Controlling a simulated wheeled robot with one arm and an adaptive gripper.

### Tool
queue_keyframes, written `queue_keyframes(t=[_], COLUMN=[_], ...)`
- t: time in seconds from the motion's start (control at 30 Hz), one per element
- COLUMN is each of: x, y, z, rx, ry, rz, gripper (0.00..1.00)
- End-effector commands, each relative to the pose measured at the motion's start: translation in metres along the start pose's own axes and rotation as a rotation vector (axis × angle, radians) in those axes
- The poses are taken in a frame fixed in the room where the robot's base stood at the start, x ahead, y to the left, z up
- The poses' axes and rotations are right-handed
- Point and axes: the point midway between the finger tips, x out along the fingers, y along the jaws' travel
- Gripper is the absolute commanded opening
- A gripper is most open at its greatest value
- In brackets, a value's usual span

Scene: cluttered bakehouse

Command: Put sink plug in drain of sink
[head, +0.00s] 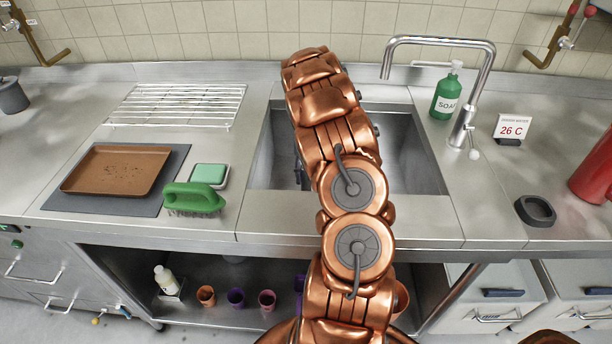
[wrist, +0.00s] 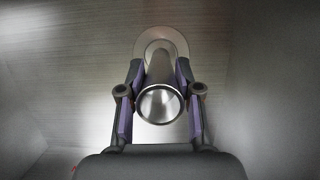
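The sink plug (wrist: 160,103) is a shiny metal tube with a round open rim, seen end-on from above in the wrist view. My gripper (wrist: 161,72) has one finger on each side of the tube, and the fingertips appear closed against it. The pale round drain (wrist: 166,35) shows behind the tube's far end. The tube lines up with it, but whether its lower end is inside or just above is hidden. In the head view my gripper is down in the sink (head: 416,160), mostly hidden behind my copper-coloured arm.
A tall tap (head: 480,85) and green soap bottle (head: 447,95) stand right of and behind the sink. A green brush (head: 194,197), sponge (head: 209,174), wire rack (head: 178,104) and brown tray (head: 117,169) lie to the left. A dark dish (head: 535,210) sits on the right counter.

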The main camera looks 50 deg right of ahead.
Motion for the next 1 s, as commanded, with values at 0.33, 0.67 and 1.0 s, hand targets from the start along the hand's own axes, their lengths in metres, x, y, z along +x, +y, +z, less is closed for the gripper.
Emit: queue_keyframes(t=[0.33,0.67,1.0], x=[0.0,-0.007,-0.06], y=[0.0,0.0,-0.001], z=[0.0,0.001,-0.001], rx=[0.0,-0.001,-0.002], ry=[-0.001,-0.001,0.001], rz=[0.0,0.0,-0.002], gripper=[0.59,0.59,0.59])
